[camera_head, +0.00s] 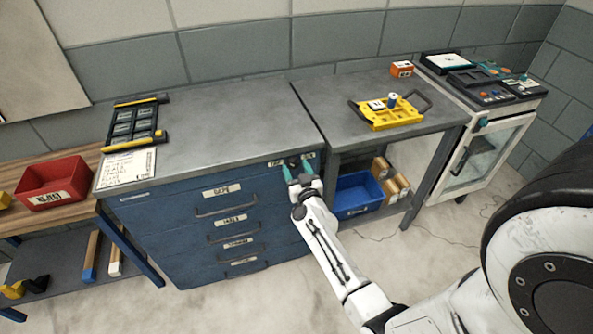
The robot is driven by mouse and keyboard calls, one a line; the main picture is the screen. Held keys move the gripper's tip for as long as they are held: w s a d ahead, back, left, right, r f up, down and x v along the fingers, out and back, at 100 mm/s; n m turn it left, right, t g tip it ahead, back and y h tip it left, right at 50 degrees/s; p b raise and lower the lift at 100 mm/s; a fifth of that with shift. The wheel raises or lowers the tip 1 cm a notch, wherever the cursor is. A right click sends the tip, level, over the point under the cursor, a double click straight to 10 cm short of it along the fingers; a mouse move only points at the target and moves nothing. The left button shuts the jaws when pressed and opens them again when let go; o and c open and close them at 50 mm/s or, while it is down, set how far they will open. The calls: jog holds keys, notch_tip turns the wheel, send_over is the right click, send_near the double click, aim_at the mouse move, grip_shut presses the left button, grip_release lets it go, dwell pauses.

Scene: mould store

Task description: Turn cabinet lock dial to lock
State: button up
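The blue drawer cabinet (165,222) stands left of centre with a grey top and several labelled drawers.
A workbench (345,108) at right bears a yellow carrier (390,115) and an orange box (401,69); a blue bin (355,207) sits below. A glass-door cabinet (487,155) stands farther right. A red bin (52,188) is on the left bench. Floor in front is clear.

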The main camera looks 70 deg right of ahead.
jog(key=c, duration=1)
jog(key=shift+m, duration=0.3)
jog(key=m, duration=0.3)
jog(key=shift+m, duration=0.3)
jog(key=m, duration=0.4)
jog(key=shift+m, duration=0.3)
jog(key=m, duration=0.4)
jog(key=shift+s+f+m+b, duration=0.1)
jog(key=shift+m+b, duration=0.2)
jog(key=shift+m, duration=2.2)
jog(key=shift+f, duration=0.1)
